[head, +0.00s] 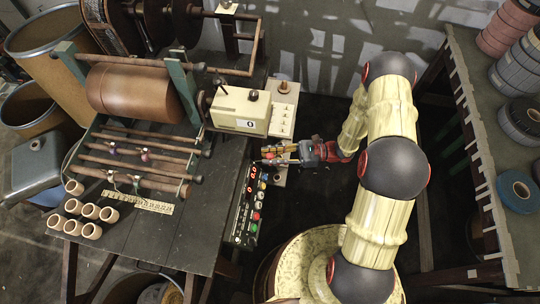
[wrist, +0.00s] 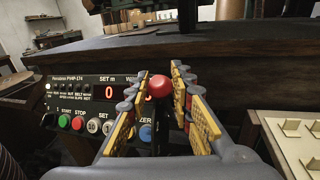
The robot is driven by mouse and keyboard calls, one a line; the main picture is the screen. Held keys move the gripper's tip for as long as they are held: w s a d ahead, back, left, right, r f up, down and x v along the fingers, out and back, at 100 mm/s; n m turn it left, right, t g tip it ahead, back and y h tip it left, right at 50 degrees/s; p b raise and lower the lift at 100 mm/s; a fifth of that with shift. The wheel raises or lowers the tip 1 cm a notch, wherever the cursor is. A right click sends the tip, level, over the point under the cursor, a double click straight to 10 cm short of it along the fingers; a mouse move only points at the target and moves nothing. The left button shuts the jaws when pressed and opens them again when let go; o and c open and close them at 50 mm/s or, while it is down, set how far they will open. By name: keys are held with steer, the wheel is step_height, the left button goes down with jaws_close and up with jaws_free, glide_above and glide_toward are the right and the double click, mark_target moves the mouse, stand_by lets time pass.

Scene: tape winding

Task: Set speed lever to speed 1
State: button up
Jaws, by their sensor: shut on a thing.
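The speed lever has a red ball knob (wrist: 160,86) on a dark upright shaft, seen in the middle of the wrist view. My gripper (wrist: 160,73) has its yellow-padded fingers on both sides of the lever, closed on it just around the knob. In the head view my gripper (head: 266,156) reaches left to the right edge of the bench, beside the control panel (head: 247,207). The lever's exact speed position cannot be read.
The panel in the wrist view (wrist: 90,100) has red digits and coloured buttons close to my left finger. A beige box (head: 240,110) and a switch plate (head: 283,110) stand just above. The dark bench (head: 165,235) holds the winding rollers and small cardboard cores (head: 91,211). A table with tape rolls (head: 475,165) stands right.

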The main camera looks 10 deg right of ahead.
jaws_close()
steer(key=shift+s+d, duration=0.1)
stand_by(0.4)
